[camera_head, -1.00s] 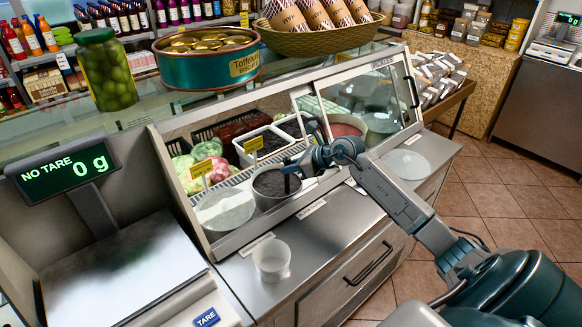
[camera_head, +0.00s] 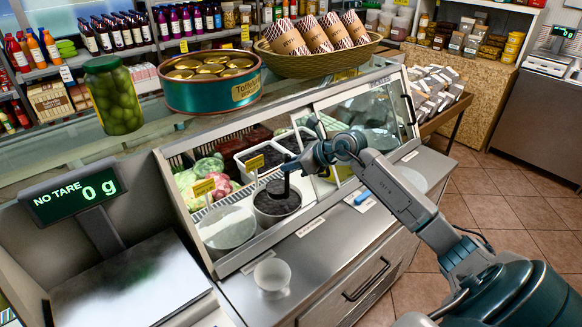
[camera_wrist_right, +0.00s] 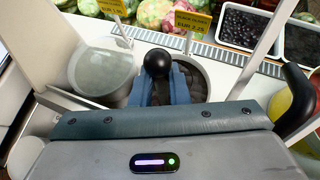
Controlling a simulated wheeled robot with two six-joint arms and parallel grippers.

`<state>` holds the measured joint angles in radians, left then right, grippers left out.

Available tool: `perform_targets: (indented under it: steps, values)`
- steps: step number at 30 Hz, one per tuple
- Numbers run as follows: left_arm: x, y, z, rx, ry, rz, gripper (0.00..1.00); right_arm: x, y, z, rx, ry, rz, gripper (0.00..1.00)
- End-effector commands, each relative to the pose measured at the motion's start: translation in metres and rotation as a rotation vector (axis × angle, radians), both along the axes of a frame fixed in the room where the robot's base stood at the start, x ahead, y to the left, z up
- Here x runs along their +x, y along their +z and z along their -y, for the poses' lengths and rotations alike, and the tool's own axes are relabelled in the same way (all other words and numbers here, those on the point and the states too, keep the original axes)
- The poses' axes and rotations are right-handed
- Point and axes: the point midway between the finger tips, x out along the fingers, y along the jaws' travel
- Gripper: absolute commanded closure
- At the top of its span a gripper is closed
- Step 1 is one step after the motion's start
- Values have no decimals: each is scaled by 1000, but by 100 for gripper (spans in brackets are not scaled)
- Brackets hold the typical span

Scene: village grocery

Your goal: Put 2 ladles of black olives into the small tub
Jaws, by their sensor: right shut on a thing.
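My right gripper (camera_head: 294,164) is shut on the black ladle (camera_head: 286,186), whose handle stands roughly upright over the round container of black olives (camera_head: 277,219) in the display case. In the right wrist view the ladle's round black knob (camera_wrist_right: 157,62) shows between the blue fingers (camera_wrist_right: 164,88). The ladle's bowl is hidden, so I cannot tell whether it holds olives. The small tub (camera_head: 272,275), white and translucent, stands upright on the steel counter in front of the case; no olives show in it. My left gripper is out of view.
A white round container (camera_head: 228,229) sits left of the olives. Yellow price signs (camera_head: 255,162) stand close behind the ladle. The case's glass front (camera_head: 360,112) is to the right. A scale (camera_head: 128,285) stands at left. The counter around the tub is clear.

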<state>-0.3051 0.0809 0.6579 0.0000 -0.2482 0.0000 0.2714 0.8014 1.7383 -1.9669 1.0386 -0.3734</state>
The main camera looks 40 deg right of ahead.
Motion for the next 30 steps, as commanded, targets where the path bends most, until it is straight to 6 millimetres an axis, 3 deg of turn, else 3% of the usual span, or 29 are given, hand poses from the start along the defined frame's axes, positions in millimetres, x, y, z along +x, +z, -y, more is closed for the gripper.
perform_targets:
  steps: [10,12,15,26,30]
  values:
    - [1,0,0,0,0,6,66,0,0,0,0,1,1,100]
    - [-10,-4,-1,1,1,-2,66,0,0,0,-1,0,1,100]
    - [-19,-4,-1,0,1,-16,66,-14,2,3,-8,0,-1,100]
    - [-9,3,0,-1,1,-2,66,-53,11,4,-5,2,-3,100]
    - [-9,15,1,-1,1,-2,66,-68,15,7,-7,1,-4,100]
